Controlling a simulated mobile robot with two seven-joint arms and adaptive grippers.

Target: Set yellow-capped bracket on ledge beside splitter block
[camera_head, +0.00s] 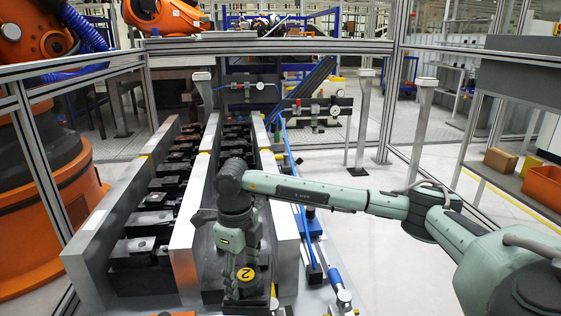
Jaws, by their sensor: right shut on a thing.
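My right arm reaches in from the right, and its right gripper (246,288) points down at the bottom centre, over the right-hand channel of the fixture. It is shut on the yellow-capped bracket, whose round yellow cap (246,275) with a black mark shows between the fingers. The bracket's body is mostly hidden by the gripper and the dark parts around it. I cannot tell whether it touches the surface below. A pale ledge (283,222) runs along the right side of the channel. I cannot single out the splitter block. My left gripper is not in view.
Long grey walls (92,250) enclose two rows of dark blocks (140,245). Blue hoses and a cylinder (338,284) lie right of the ledge. Orange robots (35,28) stand behind frame posts at left. An orange bin (543,186) sits on the right shelf. Open floor lies right of centre.

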